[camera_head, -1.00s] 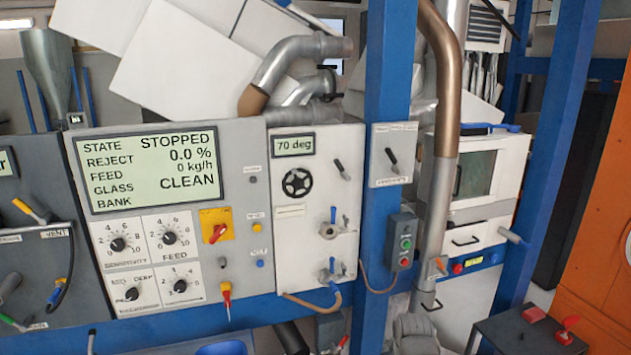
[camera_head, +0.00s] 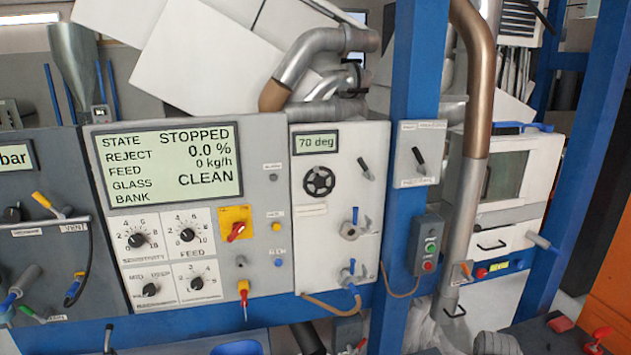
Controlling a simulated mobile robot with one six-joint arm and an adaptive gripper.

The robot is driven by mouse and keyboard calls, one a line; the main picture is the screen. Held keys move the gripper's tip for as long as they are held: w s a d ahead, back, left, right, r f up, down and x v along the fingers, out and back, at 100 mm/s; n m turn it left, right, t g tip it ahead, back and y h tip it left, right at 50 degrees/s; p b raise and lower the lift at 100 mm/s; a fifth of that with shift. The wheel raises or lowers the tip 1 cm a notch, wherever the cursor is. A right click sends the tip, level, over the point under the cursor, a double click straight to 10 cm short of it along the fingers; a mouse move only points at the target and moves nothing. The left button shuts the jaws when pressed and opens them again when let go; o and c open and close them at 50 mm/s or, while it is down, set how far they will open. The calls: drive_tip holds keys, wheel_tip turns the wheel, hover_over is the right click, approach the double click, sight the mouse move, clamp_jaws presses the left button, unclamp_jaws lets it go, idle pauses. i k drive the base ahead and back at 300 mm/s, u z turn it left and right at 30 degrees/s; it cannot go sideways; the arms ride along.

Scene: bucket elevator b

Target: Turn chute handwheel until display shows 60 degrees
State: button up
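The chute handwheel (camera_head: 319,182) is a small black spoked wheel on a white panel (camera_head: 335,255), right of the large status screen. Just above it, a small green display (camera_head: 316,143) reads 70 deg. Nothing touches the handwheel. My gripper is not in view.
The large screen (camera_head: 168,164) reads STOPPED, 0.0 % and CLEAN. Knobs and a red switch (camera_head: 236,231) sit left of the handwheel. Valve levers (camera_head: 355,225) are below and right of it. A blue post (camera_head: 405,200) stands right of the panel. The space before the handwheel looks clear.

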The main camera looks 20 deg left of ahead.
sight(318, 181)
drive_tip(key=u, duration=0.05)
drive_tip(key=k, duration=0.95)
drive_tip(key=u, duration=1.55)
drive_tip(key=i, duration=1)
